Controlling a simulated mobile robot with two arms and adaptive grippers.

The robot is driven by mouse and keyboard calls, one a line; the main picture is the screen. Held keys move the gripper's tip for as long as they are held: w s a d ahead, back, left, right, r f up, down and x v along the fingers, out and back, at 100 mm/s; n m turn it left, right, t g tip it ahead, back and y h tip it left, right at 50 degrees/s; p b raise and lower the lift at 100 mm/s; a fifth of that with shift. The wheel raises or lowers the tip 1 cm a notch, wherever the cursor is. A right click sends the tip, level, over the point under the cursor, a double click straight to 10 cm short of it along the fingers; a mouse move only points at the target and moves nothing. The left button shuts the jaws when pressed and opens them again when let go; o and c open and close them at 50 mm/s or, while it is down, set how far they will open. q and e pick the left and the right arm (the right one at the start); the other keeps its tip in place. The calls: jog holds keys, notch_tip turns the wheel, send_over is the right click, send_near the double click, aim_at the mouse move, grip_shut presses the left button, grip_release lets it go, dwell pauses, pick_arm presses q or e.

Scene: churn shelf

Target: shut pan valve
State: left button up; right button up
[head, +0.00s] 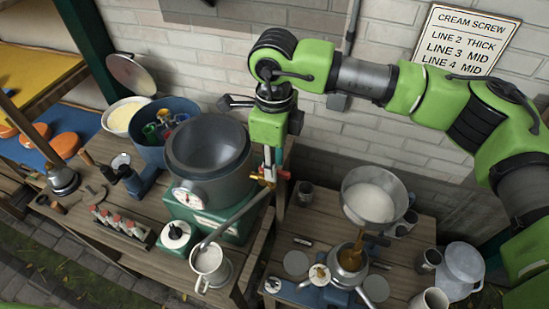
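A wide metal pan (371,196) holding white liquid stands on the right bench. A brass-coloured fitting (358,243) shows below it, above a silvery bowl-shaped part (347,267). A small brass and red valve-like piece (262,178) is beside the grey round vessel (212,150) on the left bench. I cannot tell which of these two fittings is the pan valve, or how either is turned. My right gripper (269,164) points down at the red and brass piece, close to it; whether they touch is unclear. Its fingers are too small to read. My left gripper is not in view.
A jug (210,267) stands under a grey spout at the left bench's front. A blue tub (168,130), a cream-coloured bowl (126,117) and a rack of red-topped bottles (120,226) crowd that bench. Mugs and a lidded can (462,268) stand at the right. A gap separates the benches.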

jog(key=shift+f, duration=0.4)
grip_shut()
